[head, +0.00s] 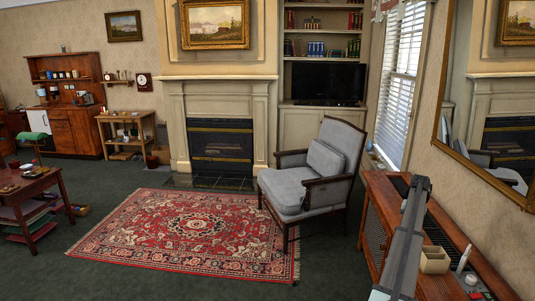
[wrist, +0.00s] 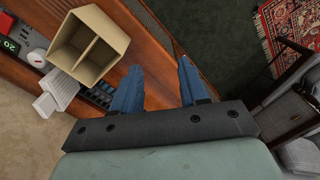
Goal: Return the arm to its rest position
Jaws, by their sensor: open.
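My gripper (wrist: 160,68) is open in the wrist view, its two blue fingers apart with nothing between them. It hangs above the wooden sideboard, near the sideboard's edge, with the dark green floor beyond. In the head view my arm reaches up from the bottom over the sideboard (head: 455,224) at the right; I cannot make out the fingers there. A beige two-compartment box (wrist: 90,45) is just left of the fingers in the wrist view, apart from them. Its compartments look empty. The box (head: 434,260) stands right of my arm in the head view.
Small items, including a green digital display (wrist: 9,46) and white pieces (wrist: 58,88), lie left of the box. A large mirror (head: 485,110) hangs above the sideboard. A grey armchair (head: 318,168) and a red rug (head: 190,228) are across the floor, left of the sideboard.

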